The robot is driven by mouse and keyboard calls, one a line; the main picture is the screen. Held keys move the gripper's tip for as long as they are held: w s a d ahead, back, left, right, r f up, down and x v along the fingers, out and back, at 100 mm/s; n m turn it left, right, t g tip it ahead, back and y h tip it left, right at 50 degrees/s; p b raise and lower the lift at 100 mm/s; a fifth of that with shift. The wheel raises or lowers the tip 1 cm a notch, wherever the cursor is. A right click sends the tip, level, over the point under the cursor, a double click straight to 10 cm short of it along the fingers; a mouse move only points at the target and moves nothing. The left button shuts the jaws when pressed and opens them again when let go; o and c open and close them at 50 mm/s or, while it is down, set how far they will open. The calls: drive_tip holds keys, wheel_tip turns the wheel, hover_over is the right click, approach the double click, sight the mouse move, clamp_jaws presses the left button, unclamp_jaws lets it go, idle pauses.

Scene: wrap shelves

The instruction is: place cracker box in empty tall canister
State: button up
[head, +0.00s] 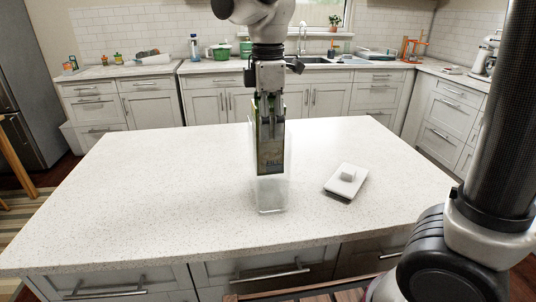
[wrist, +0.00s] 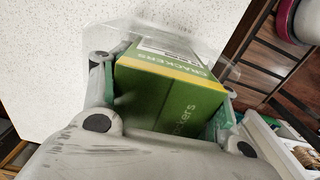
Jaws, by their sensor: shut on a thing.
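The cracker box (head: 270,150) is green with a dark lower part and hangs upright from my gripper (head: 268,97). The wrist view shows its green and yellow faces marked "crackers" (wrist: 165,90) between the two fingers. My gripper is shut on it. The clear tall canister (head: 271,196) stands on the island top. The lower part of the box appears within the canister's walls, with clear space between the box's bottom and the canister's floor. A clear edge of the canister (wrist: 207,43) shows beside the box in the wrist view.
A white butter dish (head: 346,180) sits on the island (head: 150,190) to the right of the canister. The rest of the island top is clear. Counters with a sink, pots and bottles stand at the back.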

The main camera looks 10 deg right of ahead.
wheel_tip(320, 180, down, 8)
drive_tip(key=shift+f, duration=0.1)
drive_tip(key=shift+f, duration=0.1)
idle(0.3)
drive_tip(key=o, duration=1.2)
wheel_tip(320, 180, up, 12)
drive_tip(key=shift+r, duration=0.15)
